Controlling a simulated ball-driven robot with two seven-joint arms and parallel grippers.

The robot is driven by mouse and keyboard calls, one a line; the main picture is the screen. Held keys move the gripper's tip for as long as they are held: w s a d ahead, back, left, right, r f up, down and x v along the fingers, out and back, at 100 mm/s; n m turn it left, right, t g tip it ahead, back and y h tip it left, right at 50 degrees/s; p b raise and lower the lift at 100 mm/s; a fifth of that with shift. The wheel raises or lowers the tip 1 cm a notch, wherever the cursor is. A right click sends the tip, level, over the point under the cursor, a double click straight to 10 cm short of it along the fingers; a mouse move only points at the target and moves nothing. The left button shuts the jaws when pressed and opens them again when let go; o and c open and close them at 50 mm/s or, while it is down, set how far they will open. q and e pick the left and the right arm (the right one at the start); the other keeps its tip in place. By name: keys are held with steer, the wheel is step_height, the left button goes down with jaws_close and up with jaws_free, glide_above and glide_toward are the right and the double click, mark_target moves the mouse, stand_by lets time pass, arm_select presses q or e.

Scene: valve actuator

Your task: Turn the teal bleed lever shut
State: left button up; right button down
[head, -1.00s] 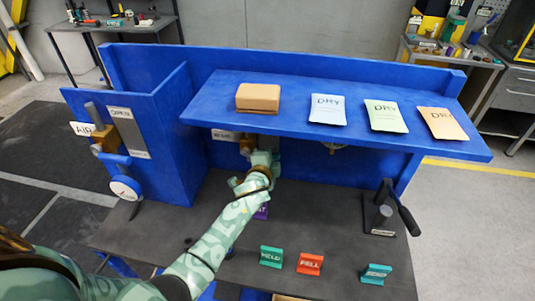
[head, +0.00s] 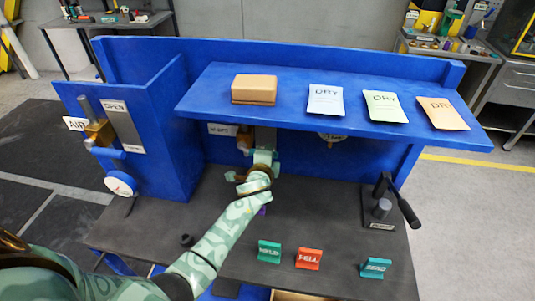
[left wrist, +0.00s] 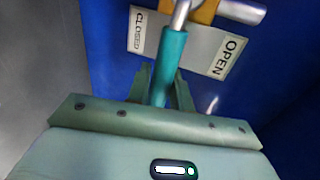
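The teal bleed lever (left wrist: 170,55) shows in the left wrist view, hanging from a metal and brass fitting, slightly tilted. Behind it is a plate (left wrist: 200,47) reading CLOSED at left and OPEN at right. My left gripper (left wrist: 162,88) has its two fingers on either side of the lever's lower end, the gap about the lever's width, apparently shut on it. In the head view my left gripper (head: 263,160) is under the blue shelf at the back panel; the lever is not clearly visible there. My right gripper is not in view.
The blue shelf (head: 200,100) overhangs the gripper, carrying a brown box (head: 254,89) and several DRY packets. A black lever stand (head: 382,208) is at right. Green, red and teal tags (head: 309,258) stand on the dark bench. A brass valve (head: 100,132) is at left.

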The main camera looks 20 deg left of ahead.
arm_select(q)
steer(key=shift+o, duration=1.2)
steer(key=shift+f, duration=0.1)
steer(key=shift+s+d, duration=0.1)
steer(key=shift+s, duration=0.1)
steer(key=p+v, duration=0.2)
steer(key=v, duration=1.4)
steer(key=shift+f, duration=0.1)
